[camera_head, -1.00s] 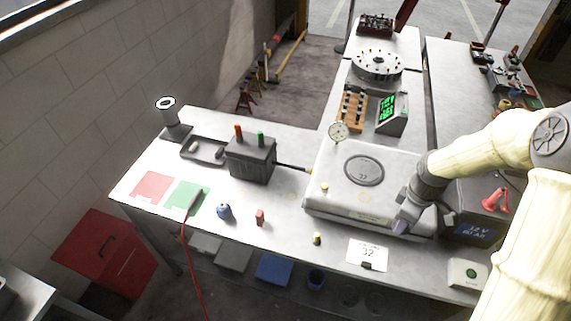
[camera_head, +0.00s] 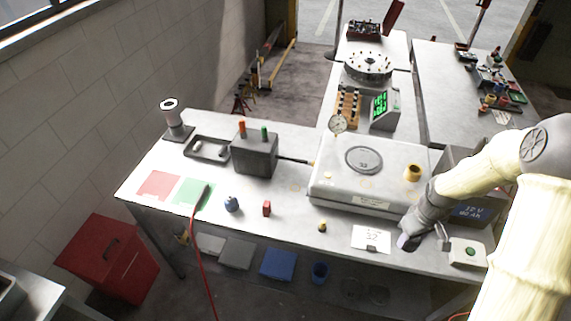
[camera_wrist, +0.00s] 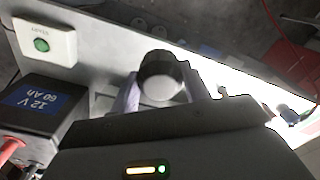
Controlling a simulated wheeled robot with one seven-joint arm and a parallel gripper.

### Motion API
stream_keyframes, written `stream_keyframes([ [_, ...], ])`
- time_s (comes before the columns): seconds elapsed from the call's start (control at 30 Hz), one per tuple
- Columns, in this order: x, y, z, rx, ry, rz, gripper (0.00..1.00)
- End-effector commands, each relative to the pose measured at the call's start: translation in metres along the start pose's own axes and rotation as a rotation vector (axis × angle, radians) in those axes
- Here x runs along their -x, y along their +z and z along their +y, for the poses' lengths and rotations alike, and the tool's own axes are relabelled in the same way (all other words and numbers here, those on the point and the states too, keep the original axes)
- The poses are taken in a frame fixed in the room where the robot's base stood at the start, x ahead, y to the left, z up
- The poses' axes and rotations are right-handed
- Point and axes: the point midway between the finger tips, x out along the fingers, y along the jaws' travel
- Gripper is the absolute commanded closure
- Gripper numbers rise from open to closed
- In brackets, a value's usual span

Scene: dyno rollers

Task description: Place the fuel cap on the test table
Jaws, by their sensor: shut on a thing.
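The fuel cap (camera_wrist: 161,76) is a dark, ribbed, round cap with a pale grey face in the wrist view. My gripper (camera_wrist: 158,92) is shut on it, with one pale finger on each side. In the head view my gripper (camera_head: 408,241) is over the front right part of the white test table (camera_head: 285,212), just right of the card marked 32.
A box with a green button (camera_head: 467,251) stands right of my gripper, and a black battery (camera_head: 476,211) stands behind it. The number card (camera_head: 371,238) and a small brass piece (camera_head: 322,226) lie to the left. Bare table lies between brass piece and red block (camera_head: 267,208).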

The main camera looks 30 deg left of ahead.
Motion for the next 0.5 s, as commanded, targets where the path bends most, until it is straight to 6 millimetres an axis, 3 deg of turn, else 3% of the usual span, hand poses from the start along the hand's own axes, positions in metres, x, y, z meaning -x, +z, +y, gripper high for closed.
stream_keyframes([
  [0.23, -0.027, 0.018, 0.022, -0.287, -0.001, -0.002, 0.81],
  [0.5, -0.066, 0.051, 0.054, -0.749, 0.008, -0.002, 0.81],
])
